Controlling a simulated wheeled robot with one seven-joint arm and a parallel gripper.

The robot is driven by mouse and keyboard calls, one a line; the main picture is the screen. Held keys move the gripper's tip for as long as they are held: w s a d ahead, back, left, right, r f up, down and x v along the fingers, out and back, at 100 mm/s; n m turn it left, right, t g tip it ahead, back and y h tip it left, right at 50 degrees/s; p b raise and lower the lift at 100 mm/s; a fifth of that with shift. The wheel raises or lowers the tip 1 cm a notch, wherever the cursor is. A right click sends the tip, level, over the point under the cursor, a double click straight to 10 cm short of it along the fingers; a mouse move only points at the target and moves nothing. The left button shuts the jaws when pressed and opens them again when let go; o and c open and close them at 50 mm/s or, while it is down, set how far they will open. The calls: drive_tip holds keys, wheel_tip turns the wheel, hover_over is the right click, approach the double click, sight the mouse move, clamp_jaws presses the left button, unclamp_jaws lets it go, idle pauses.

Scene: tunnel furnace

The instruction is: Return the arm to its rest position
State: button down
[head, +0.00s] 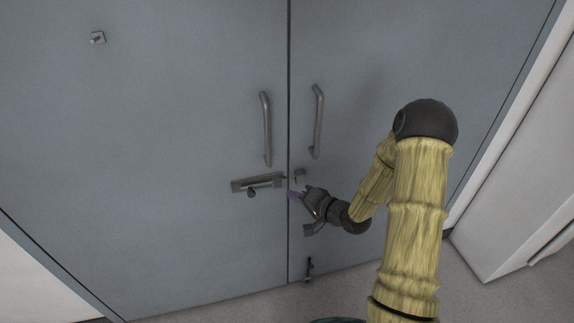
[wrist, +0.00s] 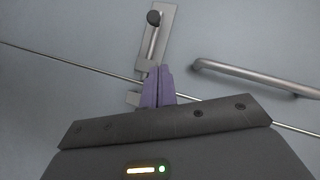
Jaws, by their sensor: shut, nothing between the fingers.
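My gripper (head: 295,196) is in front of the seam between two grey doors, just right of a slide bolt (head: 258,184) on the left door. In the wrist view my gripper's purple fingers (wrist: 158,84) are together with nothing between them. They point toward the slide bolt (wrist: 155,38) and its dark knob. Their tips appear close to the bolt; I cannot tell whether they touch it. My arm (head: 412,210) is bent, reaching in from the lower right.
The left door (head: 150,150) and right door (head: 440,60) look shut. Each has a vertical handle, left (head: 266,128) and right (head: 317,120). A small floor bolt (head: 309,268) sits low on the right door. A white panel (head: 520,170) stands at the right. Grey floor shows below.

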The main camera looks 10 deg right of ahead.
drive_tip(key=s+d+r+n+g+h, duration=0.2)
drive_tip(key=s+r+n+g+h, duration=0.1)
drive_tip(key=s, duration=0.7)
drive_tip(key=s+d+r+n+g+h, duration=0.2)
drive_tip(key=s+r+g+h, duration=0.3)
drive_tip(key=s, duration=0.6)
wheel_tip(320, 180, up, 3)
drive_tip(key=shift+s+f+n+h, duration=0.2)
drive_tip(key=shift+n+h, duration=0.3)
drive_tip(key=shift+h, duration=0.1)
